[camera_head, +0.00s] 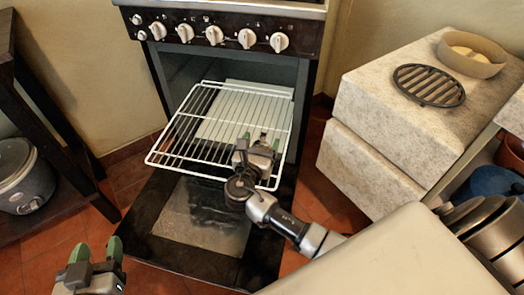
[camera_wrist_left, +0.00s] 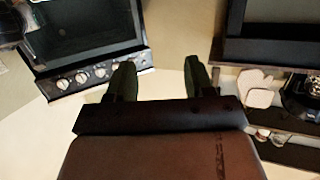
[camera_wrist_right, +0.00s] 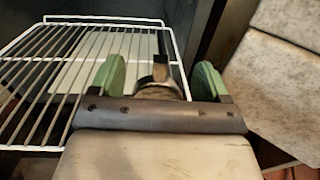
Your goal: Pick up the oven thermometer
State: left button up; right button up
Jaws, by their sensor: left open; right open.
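A small metal object with a dark upright tab, which looks like the oven thermometer (camera_wrist_right: 158,82), shows in the right wrist view at the oven rack's front right. My right gripper (camera_head: 257,146) is open over the rack's front right part, its green fingers on either side of that object in the wrist view. I cannot tell whether they touch it. In the head view the gripper mostly hides the object. The white wire oven rack (camera_head: 185,131) is pulled out of the open oven. My left gripper (camera_head: 90,250) is open and empty at the lower left, away from the oven.
The oven door (camera_head: 200,215) is lowered below the rack. A pale stone-like block (camera_head: 365,165) stands right of the oven, with a slatted dark trivet (camera_head: 428,85) and a bowl (camera_head: 472,55) on top. A slow cooker (camera_head: 17,178) sits on a dark shelf at left.

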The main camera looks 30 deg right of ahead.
jog(key=shift+b+x, duration=0.3)
jog(key=shift+x, duration=1.1)
pick_arm(q)
jog(key=r+t, duration=0.1)
jog(key=r, duration=0.1)
jog(key=r+t, duration=0.1)
jog(key=shift+w+d+t+h, duration=0.3)
jog(key=shift+w+d, duration=0.05)
jog(key=shift+d, duration=0.05)
pick_arm(e)
jog(key=shift+f, duration=0.1)
jog(key=c, duration=1)
